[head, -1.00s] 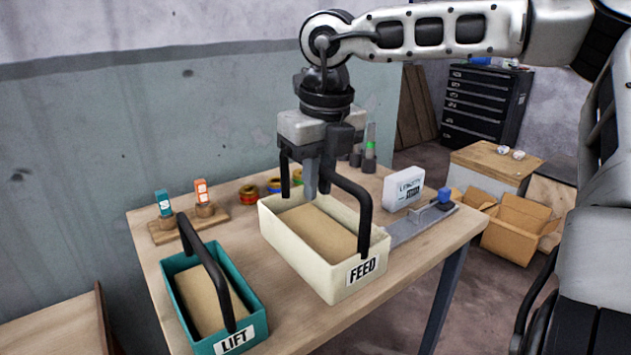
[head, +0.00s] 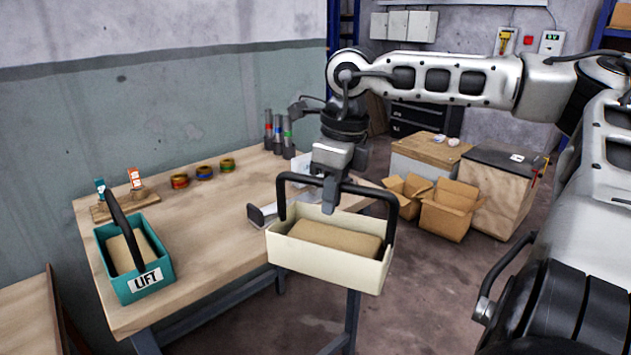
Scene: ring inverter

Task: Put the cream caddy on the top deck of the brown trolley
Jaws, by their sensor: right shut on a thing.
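The cream caddy (head: 325,267) hangs by its black handle from my right gripper (head: 332,190), which is shut on that handle. A brown block (head: 330,236) lies inside the caddy. The caddy is roughly level and in front of the table's right end, seemingly clear of the top. The label seen on it before is not visible now. My left gripper is not in view. I cannot make out the brown trolley for certain; a wooden surface edge (head: 30,312) shows at the lower left.

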